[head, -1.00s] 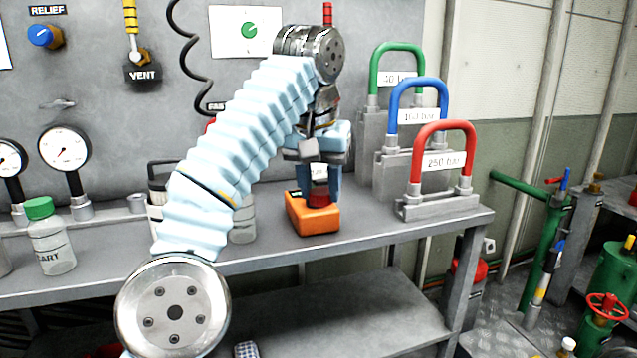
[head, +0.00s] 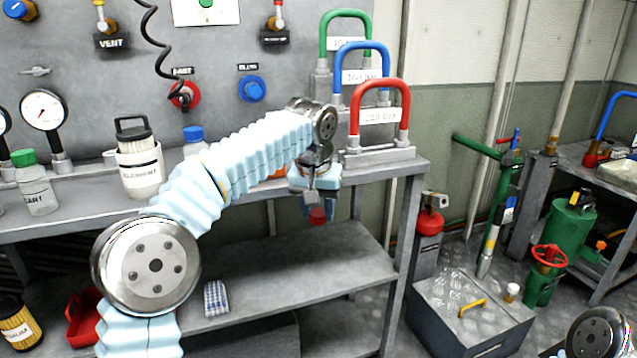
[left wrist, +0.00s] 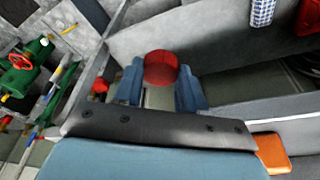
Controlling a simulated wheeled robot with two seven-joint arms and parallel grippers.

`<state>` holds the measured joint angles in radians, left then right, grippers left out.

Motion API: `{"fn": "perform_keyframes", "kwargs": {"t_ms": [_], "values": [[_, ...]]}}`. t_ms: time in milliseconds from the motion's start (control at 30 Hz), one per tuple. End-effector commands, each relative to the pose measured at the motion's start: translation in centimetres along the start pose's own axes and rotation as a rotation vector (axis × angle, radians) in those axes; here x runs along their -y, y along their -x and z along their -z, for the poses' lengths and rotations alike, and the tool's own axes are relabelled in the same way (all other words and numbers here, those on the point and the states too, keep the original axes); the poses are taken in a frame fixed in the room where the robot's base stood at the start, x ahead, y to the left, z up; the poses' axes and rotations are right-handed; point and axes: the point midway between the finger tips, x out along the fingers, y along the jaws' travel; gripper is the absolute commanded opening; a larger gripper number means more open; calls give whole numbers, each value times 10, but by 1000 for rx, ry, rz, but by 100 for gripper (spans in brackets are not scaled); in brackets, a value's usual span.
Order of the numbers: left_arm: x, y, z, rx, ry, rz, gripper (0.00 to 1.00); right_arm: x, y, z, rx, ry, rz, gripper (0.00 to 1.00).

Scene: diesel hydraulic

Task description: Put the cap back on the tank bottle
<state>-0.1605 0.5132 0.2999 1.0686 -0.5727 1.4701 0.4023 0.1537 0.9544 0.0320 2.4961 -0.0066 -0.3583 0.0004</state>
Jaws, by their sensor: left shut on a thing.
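My left gripper (head: 317,200) is in front of the bench's right end, above the lower shelf. It is shut on a red cap (head: 317,216). In the left wrist view the red cap (left wrist: 161,68) sits between the two blue fingers (left wrist: 160,86), clear of any surface. A green-capped bottle (head: 36,184) and a partly hidden blue-capped bottle (head: 194,136) stand on the bench. My right gripper is not in view.
An orange block (head: 279,174) is on the bench, mostly hidden behind my left arm. Red, blue and green handled weights (head: 380,155) stand at the bench's right end. The grey box (head: 470,318) with a yellow handle is on the floor near the green tank (head: 570,240).

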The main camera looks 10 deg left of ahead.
Motion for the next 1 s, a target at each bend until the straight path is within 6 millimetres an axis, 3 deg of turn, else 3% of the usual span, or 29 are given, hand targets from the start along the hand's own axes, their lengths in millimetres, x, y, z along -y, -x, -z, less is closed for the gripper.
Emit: {"fn": "perform_keyframes", "kwargs": {"t_ms": [167,267,400,500,700,1000], "values": [[13,-67,-16,7,-3,2,12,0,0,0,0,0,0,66],[24,-116,-39,11,-6,2,12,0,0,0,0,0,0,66],[40,-182,-89,10,-3,2,12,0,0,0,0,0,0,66],[45,-213,-125,8,-4,1,12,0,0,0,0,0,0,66],[48,-242,-171,2,-7,-2,12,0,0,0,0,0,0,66],[48,-246,-180,-1,-7,-2,12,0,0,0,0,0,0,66]]}}
